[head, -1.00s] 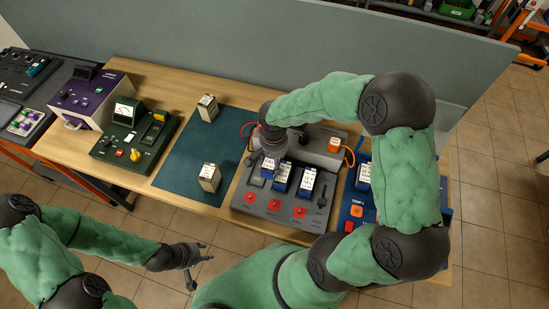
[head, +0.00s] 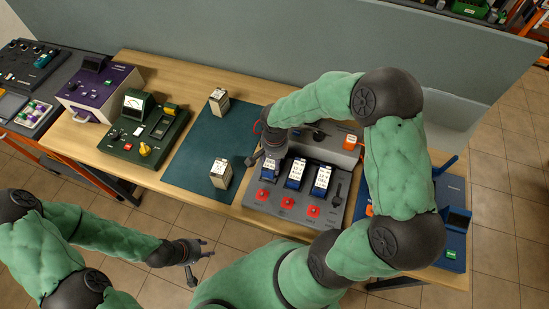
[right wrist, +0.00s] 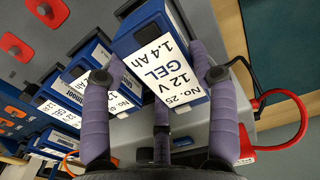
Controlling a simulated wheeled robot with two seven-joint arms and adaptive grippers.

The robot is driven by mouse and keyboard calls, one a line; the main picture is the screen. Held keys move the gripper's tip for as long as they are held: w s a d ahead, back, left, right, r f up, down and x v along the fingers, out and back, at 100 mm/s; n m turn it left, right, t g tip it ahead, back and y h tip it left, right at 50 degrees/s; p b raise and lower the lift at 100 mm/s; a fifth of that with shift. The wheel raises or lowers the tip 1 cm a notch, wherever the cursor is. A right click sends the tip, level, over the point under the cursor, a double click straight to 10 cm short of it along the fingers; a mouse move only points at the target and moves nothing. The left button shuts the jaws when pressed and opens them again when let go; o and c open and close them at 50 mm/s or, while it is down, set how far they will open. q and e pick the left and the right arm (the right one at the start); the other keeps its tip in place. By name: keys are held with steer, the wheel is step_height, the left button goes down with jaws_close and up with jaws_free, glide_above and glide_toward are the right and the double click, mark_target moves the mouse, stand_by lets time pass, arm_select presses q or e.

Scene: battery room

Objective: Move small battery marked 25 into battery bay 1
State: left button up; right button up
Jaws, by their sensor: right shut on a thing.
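The small battery marked 25 (right wrist: 165,57), blue with a white label reading 12 V 1.4 Ah GEL, is between the purple-grey fingers of my right gripper (right wrist: 158,85), which is shut on it. In the head view my right gripper (head: 268,150) is over the left end of the grey charging unit (head: 250,196), with a blue battery (head: 270,168) below it. I cannot tell whether its lower end is seated in the leftmost bay. Bay numbers are unreadable. My left gripper (head: 197,260) is open and empty in front of the table.
Two more blue batteries (head: 296,173) (head: 322,178) stand in the unit, right of the gripper. Two pale batteries (head: 219,102) (head: 221,173) stand on the dark green mat (head: 190,150). A red cable (right wrist: 300,115) runs close by my right fingers. A green tester (head: 142,128) stands left.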

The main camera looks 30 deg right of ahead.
steer(key=shift+w+f, duration=0.1)
steer(key=shift+f, duration=0.45)
steer(key=shift+b, duration=0.6)
stand_by(1.0)
steer(key=shift+f+b, duration=0.55)
steer(key=o, duration=1.4)
steer(key=shift+r+p, duration=3.5)
steer(key=shift+r, duration=2.05)
